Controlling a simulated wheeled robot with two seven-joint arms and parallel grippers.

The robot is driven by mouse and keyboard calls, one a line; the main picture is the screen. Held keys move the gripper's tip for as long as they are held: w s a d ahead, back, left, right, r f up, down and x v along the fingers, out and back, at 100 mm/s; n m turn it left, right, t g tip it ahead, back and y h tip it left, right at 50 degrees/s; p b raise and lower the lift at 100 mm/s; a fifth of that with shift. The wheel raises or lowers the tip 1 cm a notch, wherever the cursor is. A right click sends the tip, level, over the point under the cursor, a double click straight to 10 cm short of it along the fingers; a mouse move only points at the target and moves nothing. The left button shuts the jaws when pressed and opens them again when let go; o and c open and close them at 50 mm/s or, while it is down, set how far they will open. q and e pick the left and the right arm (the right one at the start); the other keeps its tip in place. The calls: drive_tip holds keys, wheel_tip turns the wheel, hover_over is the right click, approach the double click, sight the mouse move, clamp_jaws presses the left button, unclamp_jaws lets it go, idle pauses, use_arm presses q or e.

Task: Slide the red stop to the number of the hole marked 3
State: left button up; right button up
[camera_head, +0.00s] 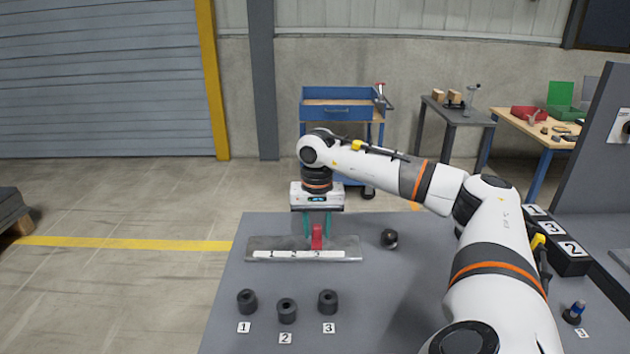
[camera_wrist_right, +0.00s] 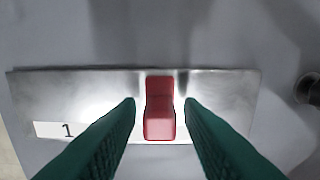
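The red stop (camera_head: 317,236) stands upright on the metal plate (camera_head: 345,244), behind the 3 at the right part of the white number strip (camera_head: 283,254). The strip reads 1, 2, 3 from left to right. My right gripper (camera_head: 317,232) points down over the stop, with one green finger on each side. In the right wrist view the stop (camera_wrist_right: 159,108) lies between the fingertips, with a visible gap on both sides. The gripper is open; the fingers hide part of the strip there. My left gripper is not in view.
Black cylinders with holes (camera_head: 287,311) stand in front, with labels 1, 2, 3. A black knob (camera_head: 389,238) stands right of the plate. A black block (camera_head: 570,262) with number labels and a blue-topped part (camera_head: 574,312) are at the right.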

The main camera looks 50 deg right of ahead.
sight(317, 226)
drive_tip(key=shift+o, duration=0.3)
drive_tip(key=shift+r, duration=0.1)
wheel_tip(317, 226, up, 12)
drive_tip(key=p, duration=0.1)
idle(0.7)
